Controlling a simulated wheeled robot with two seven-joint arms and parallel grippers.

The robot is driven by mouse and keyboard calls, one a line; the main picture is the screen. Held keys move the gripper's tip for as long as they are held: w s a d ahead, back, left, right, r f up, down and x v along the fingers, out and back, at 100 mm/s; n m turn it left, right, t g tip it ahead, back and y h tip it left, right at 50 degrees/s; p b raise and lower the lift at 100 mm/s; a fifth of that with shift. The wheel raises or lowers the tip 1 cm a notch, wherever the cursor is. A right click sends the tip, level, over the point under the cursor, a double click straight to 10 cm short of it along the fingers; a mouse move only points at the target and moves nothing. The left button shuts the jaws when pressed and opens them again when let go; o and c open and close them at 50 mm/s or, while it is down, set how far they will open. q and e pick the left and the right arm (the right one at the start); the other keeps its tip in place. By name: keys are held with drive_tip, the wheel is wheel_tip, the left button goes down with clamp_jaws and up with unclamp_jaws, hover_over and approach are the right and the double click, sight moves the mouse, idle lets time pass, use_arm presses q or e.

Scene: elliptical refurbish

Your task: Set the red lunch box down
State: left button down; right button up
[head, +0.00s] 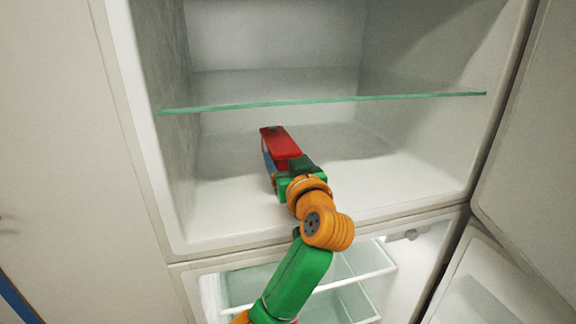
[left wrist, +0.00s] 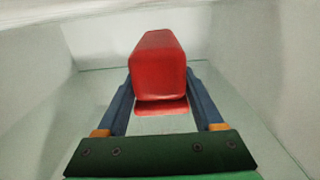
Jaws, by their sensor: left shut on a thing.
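The red lunch box (head: 281,144) is inside the upper fridge compartment, below the glass shelf. My left gripper (head: 276,165) is shut on it, with the arm reaching in from the front. In the left wrist view the lunch box (left wrist: 158,66) sits between the two blue fingers of the gripper (left wrist: 160,100). A red strip shows below the box's near face. Whether its underside touches the compartment floor (head: 225,215) I cannot tell. My right gripper is in neither view.
The glass shelf (head: 330,100) spans the compartment above the box. The floor to the right of the box is clear. Below is a lower compartment with glass shelves (head: 350,262). An open door (head: 530,150) stands at the right.

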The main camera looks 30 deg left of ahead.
use_arm(q)
drive_tip(key=f, duration=0.2)
drive_tip(key=a+f, duration=0.1)
drive_tip(key=shift+w+f, duration=0.4)
drive_tip(key=shift+a, duration=0.1)
drive_tip(key=shift+s+d, duration=0.1)
drive_tip(key=shift+d, duration=0.1)
drive_tip(key=shift+c, duration=0.2)
unclamp_jaws()
drive_tip(key=shift+f, duration=0.1)
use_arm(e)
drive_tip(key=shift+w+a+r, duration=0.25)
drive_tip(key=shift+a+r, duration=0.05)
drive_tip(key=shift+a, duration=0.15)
